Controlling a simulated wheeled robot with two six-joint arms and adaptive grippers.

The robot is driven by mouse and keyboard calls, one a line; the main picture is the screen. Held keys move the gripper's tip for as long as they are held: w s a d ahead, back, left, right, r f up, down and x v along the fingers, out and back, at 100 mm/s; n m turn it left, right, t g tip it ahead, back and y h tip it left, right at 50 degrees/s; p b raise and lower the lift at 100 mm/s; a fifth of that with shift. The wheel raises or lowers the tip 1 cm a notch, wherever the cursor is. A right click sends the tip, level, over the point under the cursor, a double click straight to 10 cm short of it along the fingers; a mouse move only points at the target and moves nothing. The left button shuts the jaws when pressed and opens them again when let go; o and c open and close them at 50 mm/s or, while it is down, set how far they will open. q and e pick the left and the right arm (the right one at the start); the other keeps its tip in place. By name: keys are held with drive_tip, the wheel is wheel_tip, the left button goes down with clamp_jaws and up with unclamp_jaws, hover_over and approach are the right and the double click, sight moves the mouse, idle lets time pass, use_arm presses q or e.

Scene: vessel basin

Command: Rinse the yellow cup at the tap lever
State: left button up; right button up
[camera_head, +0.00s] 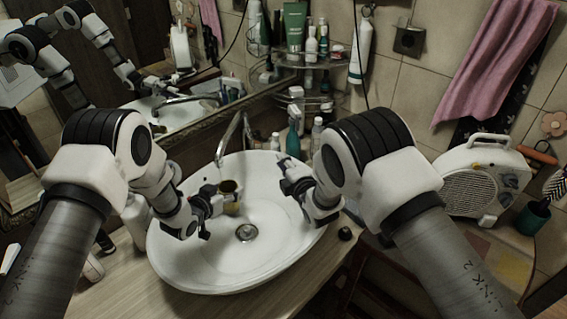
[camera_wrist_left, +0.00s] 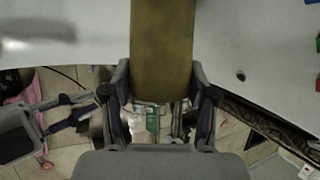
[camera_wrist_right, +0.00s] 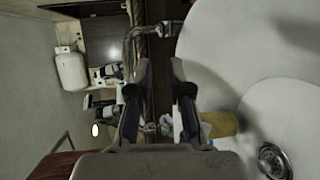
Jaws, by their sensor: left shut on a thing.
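The yellow cup (camera_head: 231,198) is held over the basin, just below the tap spout in the head view. My left gripper (camera_head: 215,202) is shut on it. In the left wrist view the cup (camera_wrist_left: 162,50) fills the space between the fingers. The tap (camera_head: 229,138) stands at the basin's back rim, and its metal also shows in the right wrist view (camera_wrist_right: 131,48). My right gripper (camera_head: 290,180) is over the basin's right side, apart from the cup. In the right wrist view its fingers (camera_wrist_right: 161,68) are apart with nothing between them. No water stream is clearly visible.
The white basin (camera_head: 270,255) has a drain (camera_head: 246,232) in its middle. Bottles crowd the corner shelf (camera_head: 316,103) behind it. A mirror (camera_head: 180,112) is at the back left, and a white heater (camera_head: 480,180) stands at the right.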

drive_tip(key=shift+w+d, duration=0.1)
clamp_jaws()
drive_tip(key=w+d+f+m+g+h, duration=0.1)
drive_tip(key=d+m+g+h, duration=0.25)
drive_tip(key=d+m, duration=0.2)
drive_tip(key=w+d+f+m+g+h, duration=0.2)
drive_tip(key=d+m+h, duration=0.3)
drive_tip(key=d, duration=0.2)
drive_tip(key=a+m+y, duration=0.1)
drive_tip(key=a+r+m+g+y, duration=0.1)
drive_tip(key=a+r+m+y, duration=0.1)
drive_tip(key=a, duration=0.1)
drive_tip(key=shift+s+a+r+g+y, duration=0.1)
drive_tip(key=shift+r+g+y, duration=0.05)
drive_tip(key=shift+g+y, duration=0.2)
drive_tip(key=w+a+r+m+t+y, duration=0.1)
drive_tip(key=w+a+r+m+y, duration=0.15)
drive_tip(key=a+r+y, duration=0.5)
drive_tip(key=n+h, duration=0.1)
hover_over(267, 141)
wheel_tip(267, 141, down, 2)
drive_tip(key=shift+w+f, duration=0.1)
drive_tip(key=shift+s+d+f+h, duration=0.15)
drive_tip(key=shift+s+f, duration=0.05)
drive_tip(key=shift+f, duration=0.75)
drive_tip(key=shift+s+d+f+h, duration=0.1)
drive_tip(key=shift+s+d+f, duration=0.1)
drive_tip(key=shift+f, duration=0.7)
